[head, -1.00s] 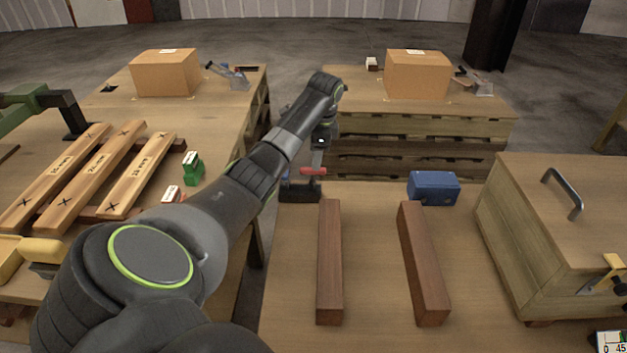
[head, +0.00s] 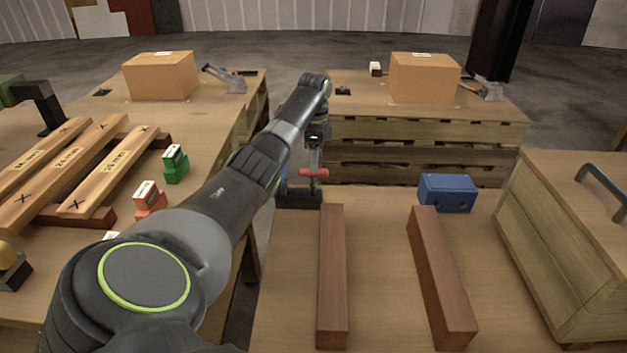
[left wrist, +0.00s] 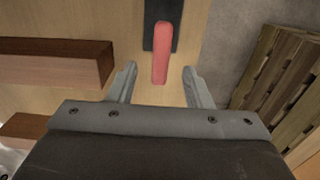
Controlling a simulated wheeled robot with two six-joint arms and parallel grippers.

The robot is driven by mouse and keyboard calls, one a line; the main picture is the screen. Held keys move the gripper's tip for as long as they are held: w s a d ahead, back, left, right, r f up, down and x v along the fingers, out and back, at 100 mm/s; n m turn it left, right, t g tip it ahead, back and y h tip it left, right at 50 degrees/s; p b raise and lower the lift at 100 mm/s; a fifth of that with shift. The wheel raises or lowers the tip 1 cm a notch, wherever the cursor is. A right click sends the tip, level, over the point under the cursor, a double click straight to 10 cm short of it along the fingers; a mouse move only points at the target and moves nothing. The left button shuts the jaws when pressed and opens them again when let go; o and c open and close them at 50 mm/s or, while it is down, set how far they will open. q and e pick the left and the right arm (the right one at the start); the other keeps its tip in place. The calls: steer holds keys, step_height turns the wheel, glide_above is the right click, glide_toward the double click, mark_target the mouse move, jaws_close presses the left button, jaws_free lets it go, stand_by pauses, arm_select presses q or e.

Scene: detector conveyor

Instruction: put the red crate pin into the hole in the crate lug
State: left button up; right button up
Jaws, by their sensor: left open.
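The red crate pin (head: 314,173) stands at a dark block (head: 299,198) near the far left edge of the front table. Only its red bar-shaped handle shows clearly; its lower part is hidden. My left gripper (head: 314,160) is above the pin, pointing down. In the left wrist view, the red handle (left wrist: 162,50) lies between and a little beyond the open fingers (left wrist: 159,71), with gaps on both sides. The wooden crate (head: 556,245) stands at the right, cut by the picture edge. Its lug is not in view. My right gripper is not in view.
Two brown beams (head: 332,275) and (head: 440,275) lie on the front table. A blue box (head: 447,192) sits behind them. A stack of wooden pallets (head: 420,150) stands beyond. The table between the beams is clear.

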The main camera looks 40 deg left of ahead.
mark_target(313, 174)
arm_select(q)
step_height(313, 174, down, 7)
steer(key=shift+a+f+b, duration=0.15)
steer(key=shift+f+b, duration=0.05)
steer(key=shift+b, duration=0.75)
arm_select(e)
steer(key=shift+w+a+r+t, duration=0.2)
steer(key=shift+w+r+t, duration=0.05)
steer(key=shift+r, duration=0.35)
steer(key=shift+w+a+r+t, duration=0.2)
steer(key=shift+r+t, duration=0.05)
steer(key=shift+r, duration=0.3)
arm_select(q)
steer(key=shift+c, duration=0.2)
steer(key=shift+r, duration=0.1)
jaws_close()
